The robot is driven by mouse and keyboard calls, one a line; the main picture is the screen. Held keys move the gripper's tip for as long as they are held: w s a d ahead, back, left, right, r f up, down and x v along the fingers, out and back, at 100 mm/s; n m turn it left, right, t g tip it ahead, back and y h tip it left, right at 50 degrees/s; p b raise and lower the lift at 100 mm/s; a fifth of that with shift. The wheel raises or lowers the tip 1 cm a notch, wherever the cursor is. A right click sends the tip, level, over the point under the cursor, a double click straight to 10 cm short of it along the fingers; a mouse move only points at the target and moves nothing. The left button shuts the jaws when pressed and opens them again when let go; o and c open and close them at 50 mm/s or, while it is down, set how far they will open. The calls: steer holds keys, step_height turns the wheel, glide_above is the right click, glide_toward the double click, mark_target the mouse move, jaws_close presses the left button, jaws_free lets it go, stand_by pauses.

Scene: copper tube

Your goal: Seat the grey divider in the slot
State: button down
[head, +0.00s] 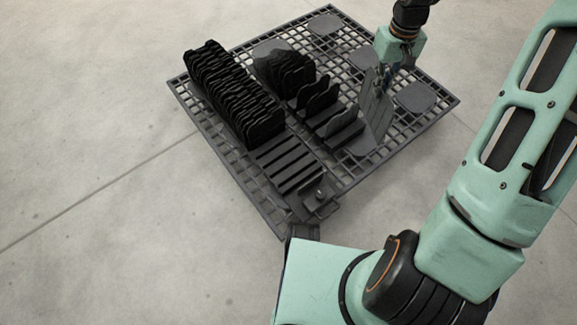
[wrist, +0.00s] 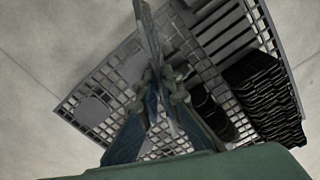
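The grey divider (head: 374,112) is a thin flat plate, upright and slightly tilted, at the right end of the shorter row in the head view. My gripper (head: 383,84) is shut on its upper part. In the wrist view my gripper (wrist: 160,92) has its blue fingers converging on the divider (wrist: 148,30), which shows nearly edge-on. A slotted rack (head: 290,165) has several bare slots in front of a long row of black dividers (head: 228,90). The divider's lower edge is close to the shorter row; I cannot tell whether it touches anything.
The racks stand on a dark grid platform (head: 439,97) with round grey pads (head: 416,97). The shorter row holds dark dividers (head: 284,70) and a few lower grey pieces (head: 343,133). A small knob fitting (head: 319,195) is at the near corner. Concrete floor surrounds it.

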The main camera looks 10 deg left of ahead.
steer(key=s+a+f+n+p, duration=0.2)
steer(key=s+a+f+n, duration=0.25)
steer(key=f+n, duration=0.55)
steer(key=s+a+f+n+p, duration=0.25)
steer(key=a+f+n, duration=0.25)
steer(key=f+n, duration=0.5)
steer(key=w+a+f+n+b, duration=0.2)
steer(key=a+f+b, duration=0.5)
steer(key=a+f, duration=0.3)
steer(key=a, duration=0.3)
steer(key=shift+a+f+n, duration=0.3)
steer(key=shift+f+n, duration=0.1)
steer(key=c, duration=2.3)
jaws_free()
steer(key=shift+s+f, duration=0.1)
steer(key=shift+o, duration=0.9)
steer(key=shift+f, duration=0.35)
steer(key=shift+w+a+r, duration=0.1)
steer(key=shift+w+r, duration=0.1)
steer(key=shift+r, duration=0.1)
steer(key=shift+r, duration=0.1)
